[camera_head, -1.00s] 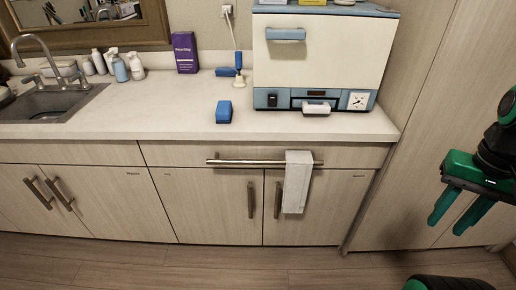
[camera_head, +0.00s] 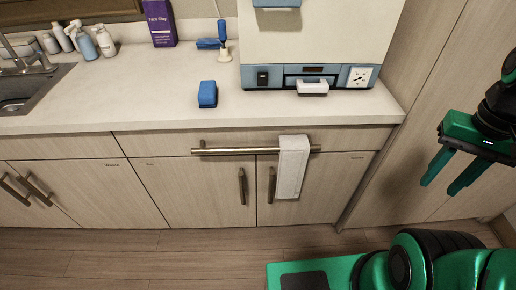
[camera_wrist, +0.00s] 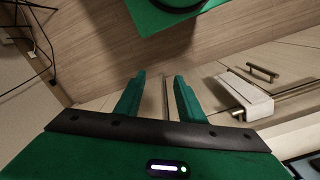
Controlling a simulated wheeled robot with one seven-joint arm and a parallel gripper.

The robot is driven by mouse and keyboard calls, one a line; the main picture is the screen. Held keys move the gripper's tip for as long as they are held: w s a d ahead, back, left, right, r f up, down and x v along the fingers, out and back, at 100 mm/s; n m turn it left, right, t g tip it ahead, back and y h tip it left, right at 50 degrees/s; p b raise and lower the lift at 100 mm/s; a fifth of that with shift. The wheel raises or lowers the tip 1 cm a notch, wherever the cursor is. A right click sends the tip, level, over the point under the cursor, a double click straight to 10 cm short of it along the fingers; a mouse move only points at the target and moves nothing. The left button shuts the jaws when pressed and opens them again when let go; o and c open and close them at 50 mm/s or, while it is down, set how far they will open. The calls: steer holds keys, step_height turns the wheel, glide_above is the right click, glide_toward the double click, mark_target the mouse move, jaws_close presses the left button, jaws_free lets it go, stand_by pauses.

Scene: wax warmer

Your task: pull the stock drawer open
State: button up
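A closed, wide wooden drawer (camera_head: 345,139) sits under the counter; I cannot read a label that marks it as the stock drawer. Its long horizontal bar handle (camera_head: 232,151) carries a white towel (camera_head: 292,168) near the right end. My gripper (camera_head: 439,186) is at the right, before the tall panel, well apart from the handle. Its two fingers are spread and empty. In the wrist view, my open gripper (camera_wrist: 158,77) has the towel (camera_wrist: 245,100) and the bar (camera_wrist: 238,113) off to its right.
Cabinet doors with vertical handles (camera_head: 242,186) lie below the drawer. The counter (camera_head: 150,100) holds a blue block (camera_head: 208,94), bottles (camera_head: 85,42) and a white-and-blue cabinet (camera_head: 310,50). Wooden floor (camera_head: 190,248) is clear before the cupboards. A tall panel (camera_head: 400,185) stands at right.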

steer(key=w+a+f+n+g+h, duration=0.1)
steer(key=w+a+f+n+h, duration=0.15)
steer(key=w, duration=0.35)
steer(key=w+a+f+n+h, duration=0.1)
steer(key=w+a+f+n, duration=0.1)
steer(key=w+f, duration=0.25)
steer(key=w+a+f+n+t+h, duration=0.2)
steer(key=w+a+n+t, duration=0.1)
steer(key=a, duration=0.4)
steer(key=w+a+f+n+t+h, duration=0.2)
steer(key=w+a+f+n+t, duration=0.1)
steer(key=a, duration=0.5)
steer(key=w+a+f+n+t+h, duration=0.2)
steer(key=w+a+f+n+t, duration=0.1)
steer(key=a, duration=0.5)
steer(key=shift+w+f+n, duration=0.2)
steer(key=shift+w+n, duration=0.25)
steer(key=shift+w, duration=0.65)
steer(key=n+t+y, duration=0.3)
steer(key=n+t, duration=0.3)
steer(key=t, duration=0.1)
glide_toward(256, 152)
steer(key=x, duration=1.1)
steer(key=shift+w, duration=0.2)
jaws_close()
steer(key=shift+d, duration=0.15)
